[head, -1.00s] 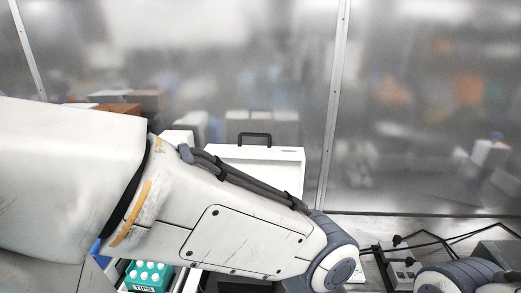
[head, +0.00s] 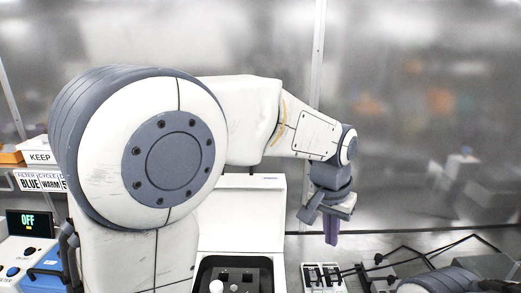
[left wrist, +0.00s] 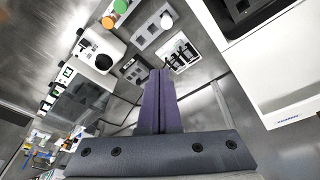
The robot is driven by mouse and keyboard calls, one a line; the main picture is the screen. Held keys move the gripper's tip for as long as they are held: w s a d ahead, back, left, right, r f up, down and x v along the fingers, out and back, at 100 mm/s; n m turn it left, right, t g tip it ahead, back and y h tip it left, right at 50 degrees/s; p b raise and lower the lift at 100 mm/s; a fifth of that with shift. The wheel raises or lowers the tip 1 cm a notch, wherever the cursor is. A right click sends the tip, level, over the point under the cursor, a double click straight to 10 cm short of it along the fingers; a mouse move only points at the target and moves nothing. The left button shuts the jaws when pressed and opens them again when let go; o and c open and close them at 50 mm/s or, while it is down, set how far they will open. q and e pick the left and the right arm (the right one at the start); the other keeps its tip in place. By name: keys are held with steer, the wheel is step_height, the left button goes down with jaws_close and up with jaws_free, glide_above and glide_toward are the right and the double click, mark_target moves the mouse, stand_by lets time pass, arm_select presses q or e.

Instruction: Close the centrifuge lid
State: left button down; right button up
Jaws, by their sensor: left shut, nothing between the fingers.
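The centrifuge stands at the bottom middle of the head view, with its white lid (head: 243,220) raised upright behind the dark chamber (head: 233,272). My left arm hides part of the lid's left side and top. My left gripper (head: 331,240) is to the right of the lid, pointing down, with its purple fingers shut and empty. In the left wrist view the shut fingers (left wrist: 157,75) point away from the camera, apart from the large white body at the right, which looks like the centrifuge (left wrist: 265,65). My right gripper is not in view.
A switch box (head: 322,277) with black cables stands right of the centrifuge. In the left wrist view, bottles with green and orange caps (left wrist: 121,6) stand at the top.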

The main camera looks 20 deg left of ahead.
arm_select(q)
steer(key=w+a+r+n+t+p, duration=0.1)
steer(key=w+a+r, duration=0.25)
steer(key=w, duration=0.25)
steer(key=w+a+r+n+p, duration=0.1)
steer(key=w+a+r, duration=0.1)
steer(key=w+a, duration=0.3)
steer(key=w+a+r+n+t+y+p, duration=0.1)
steer(key=w+a+r+n+y+p, duration=0.15)
steer(key=w+a, duration=0.65)
steer(key=w+a+r+n+t+y+p, duration=0.1)
steer(key=w+a+r+n+p, duration=0.3)
steer(key=a, duration=1)
step_height(320, 180, down, 10)
steer(key=w+p, duration=0.2)
steer(key=p, duration=0.1)
steer(key=shift+d+f+m+p, duration=0.15)
steer(key=shift+f+m+p, duration=0.05)
steer(key=shift+m+p, duration=0.2)
